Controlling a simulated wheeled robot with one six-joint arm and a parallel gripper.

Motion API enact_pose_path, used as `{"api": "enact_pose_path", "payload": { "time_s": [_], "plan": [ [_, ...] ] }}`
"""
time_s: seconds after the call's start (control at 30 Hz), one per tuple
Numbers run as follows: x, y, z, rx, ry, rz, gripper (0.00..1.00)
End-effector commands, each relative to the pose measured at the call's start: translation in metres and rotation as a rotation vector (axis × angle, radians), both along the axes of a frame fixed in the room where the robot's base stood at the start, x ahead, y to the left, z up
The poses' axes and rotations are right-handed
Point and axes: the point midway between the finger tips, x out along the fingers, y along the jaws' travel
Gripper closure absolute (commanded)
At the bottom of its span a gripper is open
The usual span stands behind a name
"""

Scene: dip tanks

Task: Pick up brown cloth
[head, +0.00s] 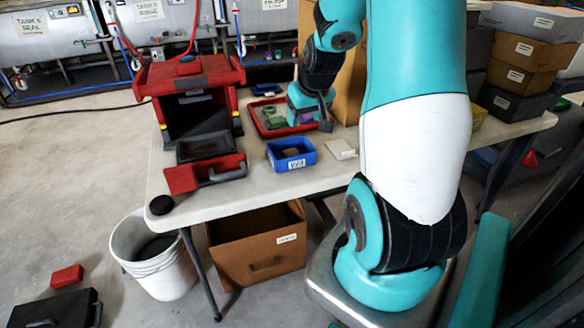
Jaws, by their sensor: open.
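My gripper (325,112) is at the far middle of the table, over the right part of a red tray (266,132). Its dark fingers point down and are small in this view; it reads as open. A small grey-brown piece shows at the fingertips, but I cannot tell whether it is the brown cloth or part of the gripper. I make out no other brown cloth. Green and purple items lie in the red tray, partly hidden by my gripper.
On the white table (240,195) are a blue labelled bin (291,155), a pale flat piece (342,149), a red-black toolbox (190,85) and a black round piece (161,205). Stacked boxes (520,60) stand right. A white bucket (152,262) and brown bin (255,250) are below.

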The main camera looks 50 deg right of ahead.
Motion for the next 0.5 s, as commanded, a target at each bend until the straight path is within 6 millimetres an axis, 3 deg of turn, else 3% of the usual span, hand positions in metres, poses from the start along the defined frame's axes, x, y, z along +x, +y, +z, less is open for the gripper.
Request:
{"api": "enact_pose_path", "payload": {
  "time_s": [0.3,0.5],
  "plan": [
    [0.023,-0.01,-0.064,0.004,0.005,0.003,0.4],
    [0.035,-0.016,-0.094,0.003,0.003,0.003,0.4]
  ]
}}
